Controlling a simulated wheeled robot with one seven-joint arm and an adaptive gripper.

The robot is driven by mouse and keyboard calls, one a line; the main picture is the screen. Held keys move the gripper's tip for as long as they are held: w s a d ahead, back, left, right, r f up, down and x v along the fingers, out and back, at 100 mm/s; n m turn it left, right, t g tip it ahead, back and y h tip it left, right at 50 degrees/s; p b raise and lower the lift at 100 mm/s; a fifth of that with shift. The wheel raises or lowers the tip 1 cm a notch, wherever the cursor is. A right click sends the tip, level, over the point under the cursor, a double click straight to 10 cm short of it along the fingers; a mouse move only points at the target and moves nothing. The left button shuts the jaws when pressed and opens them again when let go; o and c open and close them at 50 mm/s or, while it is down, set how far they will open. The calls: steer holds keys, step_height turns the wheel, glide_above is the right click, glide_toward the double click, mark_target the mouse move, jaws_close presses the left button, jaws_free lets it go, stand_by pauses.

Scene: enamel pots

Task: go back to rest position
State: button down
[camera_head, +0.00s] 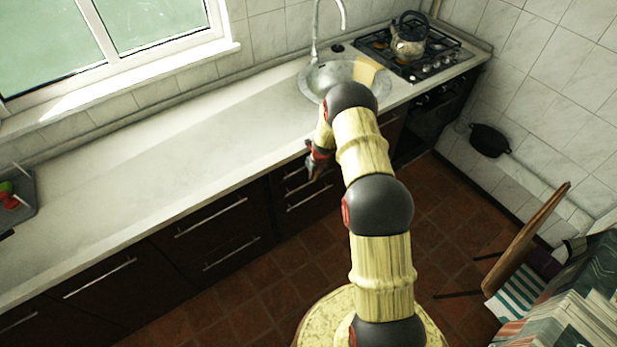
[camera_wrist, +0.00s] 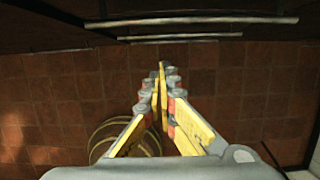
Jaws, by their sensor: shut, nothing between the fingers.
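My gripper (camera_head: 316,167) is at the end of my raised arm in the head view, in front of the dark drawer fronts and just below the counter edge near the sink. In the wrist view, my gripper (camera_wrist: 161,72) points down over the tiled floor. Its yellow fingers meet at the tips with nothing between them. Part of the gripper is hidden behind my arm in the head view.
The long counter (camera_head: 150,190) is mostly bare. A sink (camera_head: 322,77) with a cloth and a stove (camera_head: 432,62) with a kettle (camera_head: 408,38) are at the back right. A wooden chair (camera_head: 525,240) stands at the right. Drawer handles (camera_wrist: 190,21) run near my gripper.

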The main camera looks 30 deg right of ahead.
steer(key=v, duration=0.7)
steer(key=shift+r+p, duration=0.15)
steer(key=shift+p, duration=0.15)
steer(key=shift+d, duration=0.15)
steer(key=s+a+n+g+y, duration=0.25)
steer(key=s+a+n, duration=0.25)
steer(key=s+n, duration=0.55)
steer(key=s+a+r+n+t+h+b, duration=0.1)
steer(key=s+a+r+n+b, duration=0.2)
steer(key=r, duration=0.9)
steer(key=s+a+r+n+t+b, duration=0.2)
steer(key=s+a+r+n+b, duration=0.2)
steer(key=s+a+r+n, duration=0.5)
steer(key=s+a+r+n+t+h+b, duration=0.1)
steer(key=s+a+r+n+t+b, duration=0.1)
steer(key=s+a+r+n, duration=0.5)
steer(key=shift+s+r+n+h+b, duration=0.35)
steer(key=shift+s+r+n+b, duration=0.35)
steer(key=shift+s+r+n, duration=2.6)
